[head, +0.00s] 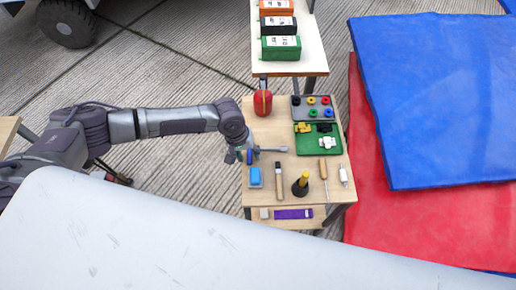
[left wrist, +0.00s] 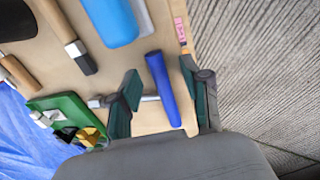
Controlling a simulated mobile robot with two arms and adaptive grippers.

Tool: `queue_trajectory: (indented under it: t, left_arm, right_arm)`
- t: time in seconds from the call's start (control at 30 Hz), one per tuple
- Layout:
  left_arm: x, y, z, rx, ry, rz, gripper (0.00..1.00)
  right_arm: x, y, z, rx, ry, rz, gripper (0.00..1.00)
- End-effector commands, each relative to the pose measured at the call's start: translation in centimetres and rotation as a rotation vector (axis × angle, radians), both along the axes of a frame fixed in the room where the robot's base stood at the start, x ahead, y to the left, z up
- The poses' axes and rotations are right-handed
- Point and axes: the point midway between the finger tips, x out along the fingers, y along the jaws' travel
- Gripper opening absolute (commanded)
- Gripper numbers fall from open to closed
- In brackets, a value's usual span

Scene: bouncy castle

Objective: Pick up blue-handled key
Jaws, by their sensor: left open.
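The blue-handled key (head: 271,149) lies on the wooden table, its grey metal shaft pointing right in the head view. Its blue handle (left wrist: 163,88) shows in full in the left wrist view, with the shaft running left behind one finger. In the head view the handle is mostly covered by my gripper. My left gripper (head: 243,155) is open at the table's left edge. In the left wrist view its two fingers (left wrist: 160,72) stand on either side of the blue handle, with gaps showing. I cannot tell how far the fingertips are above the table. My right gripper is not in view.
The table (head: 265,133) also holds a blue block (head: 255,177), a brush-like tool (head: 280,181), a black-and-yellow tool (head: 301,184), a red container (head: 262,103), a green tray (head: 318,138) and a grey tray (head: 313,107). Red and blue mats (head: 440,100) lie right.

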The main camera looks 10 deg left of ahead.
Motion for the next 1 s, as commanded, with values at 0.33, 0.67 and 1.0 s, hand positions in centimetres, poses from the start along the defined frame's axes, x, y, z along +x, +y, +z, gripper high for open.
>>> queue_trajectory:
  t: [0.33,0.67,1.0]
  left_arm:
    - [0.03,-0.07,-0.11,-0.001,0.0,-0.001,0.29]
    - [0.06,-0.23,-0.03,-0.004,-0.003,-0.002,0.0]
    - [0.05,-0.08,0.48,-0.002,-0.002,-0.001,0.0]
  right_arm:
    - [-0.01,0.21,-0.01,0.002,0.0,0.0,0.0]
    - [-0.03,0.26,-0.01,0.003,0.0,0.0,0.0]
    - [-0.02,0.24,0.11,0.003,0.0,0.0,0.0]
